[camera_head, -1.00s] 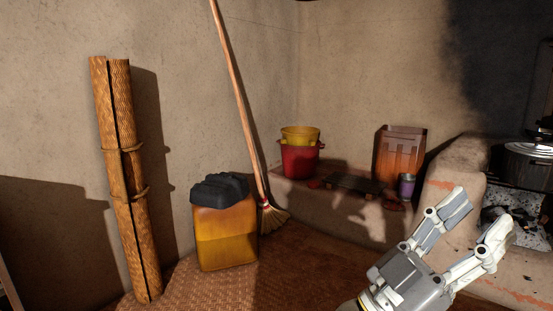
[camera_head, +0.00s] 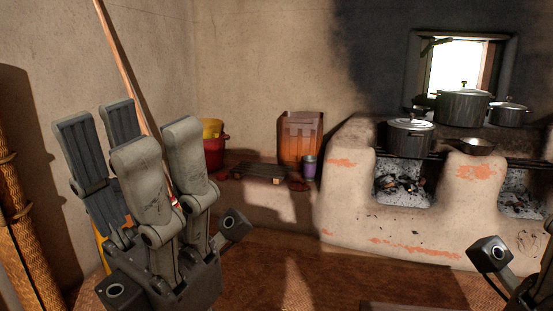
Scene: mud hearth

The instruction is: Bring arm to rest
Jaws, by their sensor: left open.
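My left gripper (camera_head: 128,148) stands large and close at the left of the head view, with its fingers pointing up. Its grey finger pads are spread apart, with nothing visible between them. It appears in mid-air, in front of the wall and the broom. The rest of the left arm is hidden or below the picture. A dark part of mine (camera_head: 492,257) shows at the lower right edge; no fingers of my right gripper show there.
A mud hearth (camera_head: 400,228) with lidded pots (camera_head: 408,138) fills the right. A low ledge holds an orange box (camera_head: 300,138), purple cup (camera_head: 309,167) and red bucket (camera_head: 214,153). A rolled mat (camera_head: 22,225) stands left. The middle floor is clear.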

